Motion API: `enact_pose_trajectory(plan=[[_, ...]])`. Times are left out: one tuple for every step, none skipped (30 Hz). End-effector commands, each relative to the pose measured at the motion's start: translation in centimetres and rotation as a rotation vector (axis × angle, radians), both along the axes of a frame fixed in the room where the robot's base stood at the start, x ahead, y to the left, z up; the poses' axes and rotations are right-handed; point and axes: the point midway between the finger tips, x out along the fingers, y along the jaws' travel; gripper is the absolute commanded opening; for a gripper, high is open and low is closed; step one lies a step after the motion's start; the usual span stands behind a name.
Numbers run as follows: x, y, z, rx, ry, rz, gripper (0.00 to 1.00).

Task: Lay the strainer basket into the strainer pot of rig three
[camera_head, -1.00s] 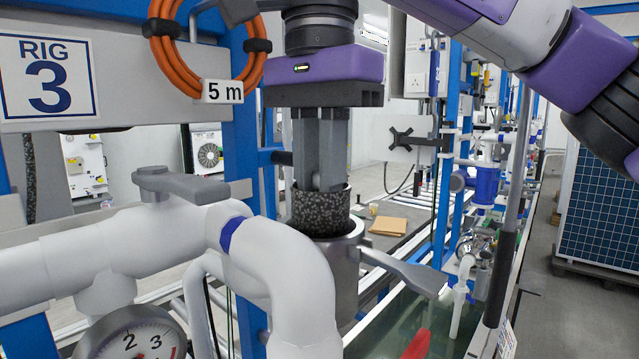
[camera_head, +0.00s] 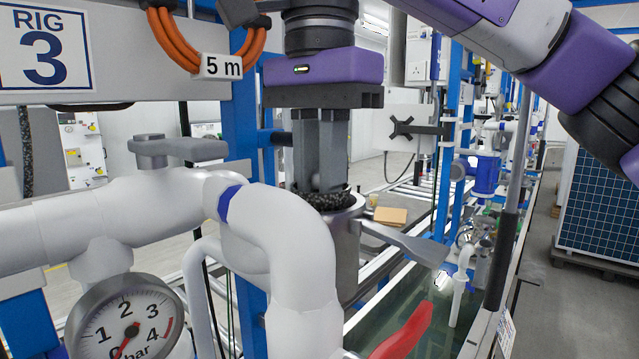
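The strainer basket (camera_head: 326,201) is dark and speckled. It sits mostly inside the grey metal strainer pot (camera_head: 346,262), with only its top band showing above the pot's rim. My gripper (camera_head: 320,188) points straight down from above, its grey fingers close together at the basket's top. It appears shut on the basket; the fingertips' exact contact is hidden. The basket's lower part is hidden inside the pot. The rig three sign (camera_head: 44,48) hangs at the upper left.
A white pipe (camera_head: 290,240) bends down close in front of the pot, with a pressure gauge (camera_head: 125,325) at lower left. A grey lever (camera_head: 405,243) sticks out right of the pot. A red handle (camera_head: 405,335) is below. An orange hose coil (camera_head: 185,45) hangs left of my gripper.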

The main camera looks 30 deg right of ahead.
Motion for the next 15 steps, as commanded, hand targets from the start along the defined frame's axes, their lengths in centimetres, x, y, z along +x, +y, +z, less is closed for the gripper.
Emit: enact_pose_trajectory(plan=[[0.0, 0.0, -0.2, 0.000, 0.000, 0.000, 0.00], [0.0, 0.0, -0.3, 0.000, 0.000, 0.000, 0.00], [0.0, 0.0, -0.4, 0.000, 0.000, 0.001, 0.00], [0.0, 0.0, -0.5, 0.000, 0.000, 0.001, 0.00], [0.0, 0.0, -0.6, 0.000, 0.000, 0.001, 0.00], [0.0, 0.0, -0.7, 0.000, 0.000, 0.001, 0.00], [0.0, 0.0, -0.8, 0.000, 0.000, 0.001, 0.00], [0.0, 0.0, -0.9, 0.000, 0.000, 0.001, 0.00], [0.0, 0.0, -1.0, 0.000, 0.000, 0.001, 0.00], [0.0, 0.0, -1.0, 0.000, 0.000, 0.001, 0.00], [0.0, 0.0, -1.1, 0.000, 0.000, 0.001, 0.00], [0.0, 0.0, -1.2, 0.000, 0.000, 0.001, 0.00], [0.0, 0.0, -1.3, 0.000, 0.000, 0.001, 0.00], [0.0, 0.0, -1.4, 0.000, 0.000, 0.001, 0.00], [0.0, 0.0, -1.5, 0.000, 0.000, 0.001, 0.00]])
